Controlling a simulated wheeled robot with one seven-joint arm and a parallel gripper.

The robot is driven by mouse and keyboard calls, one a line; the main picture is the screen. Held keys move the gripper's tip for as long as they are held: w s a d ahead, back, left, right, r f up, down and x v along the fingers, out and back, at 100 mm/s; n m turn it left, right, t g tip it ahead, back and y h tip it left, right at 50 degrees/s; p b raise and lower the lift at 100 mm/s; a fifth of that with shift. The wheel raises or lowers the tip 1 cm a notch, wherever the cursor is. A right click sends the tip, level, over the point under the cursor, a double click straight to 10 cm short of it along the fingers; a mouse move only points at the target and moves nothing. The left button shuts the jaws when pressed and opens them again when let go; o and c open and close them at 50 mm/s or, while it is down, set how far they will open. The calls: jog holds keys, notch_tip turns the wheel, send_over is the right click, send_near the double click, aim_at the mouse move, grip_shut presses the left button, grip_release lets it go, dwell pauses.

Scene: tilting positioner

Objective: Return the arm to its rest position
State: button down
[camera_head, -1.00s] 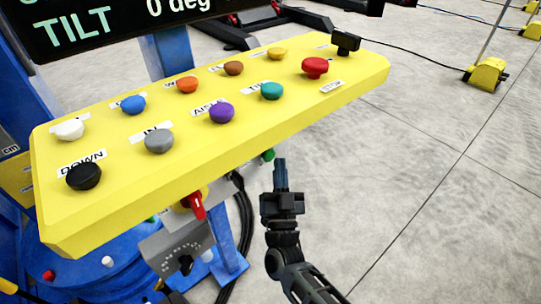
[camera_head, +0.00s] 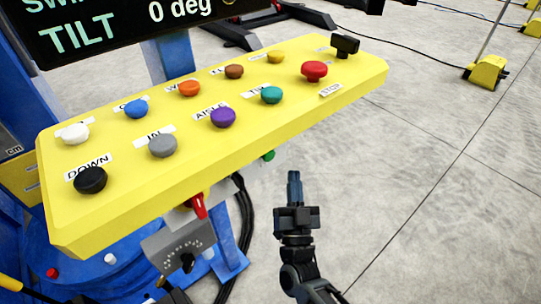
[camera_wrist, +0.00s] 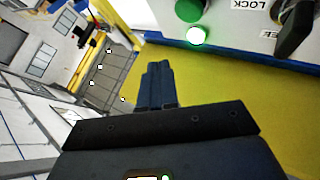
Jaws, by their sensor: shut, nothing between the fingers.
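My gripper (camera_head: 294,188) is in the lower middle of the head view, at the end of my dark arm. Its blue-grey fingers are together, with nothing between them. It is in front of and below the yellow button panel (camera_head: 330,91), apart from it, with grey floor behind it in the picture. In the wrist view the shut fingers (camera_wrist: 158,85) point up, with a yellow surface to their right.
The panel carries several coloured buttons, including a red stop button (camera_head: 314,70). A grey box with a red switch (camera_head: 198,206) hangs below it. A blue frame (camera_head: 228,255) and black cables stand at left.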

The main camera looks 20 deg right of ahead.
dwell(0.6)
jog(key=s+n+g+y, duration=0.2)
jog(key=s+n+y, duration=0.3)
jog(key=s, duration=1.5)
jog(key=s+r+g+y, duration=0.1)
jog(key=s+r+g, duration=0.1)
jog(key=s+r, duration=0.4)
jog(key=s+r+n+g+y+p, duration=0.1)
jog(key=s+r, duration=0.5)
jog(key=s, duration=0.6)
jog(key=shift+n+g+y, duration=0.3)
jog(key=shift+g+y, duration=0.2)
jog(key=shift+g, duration=0.7)
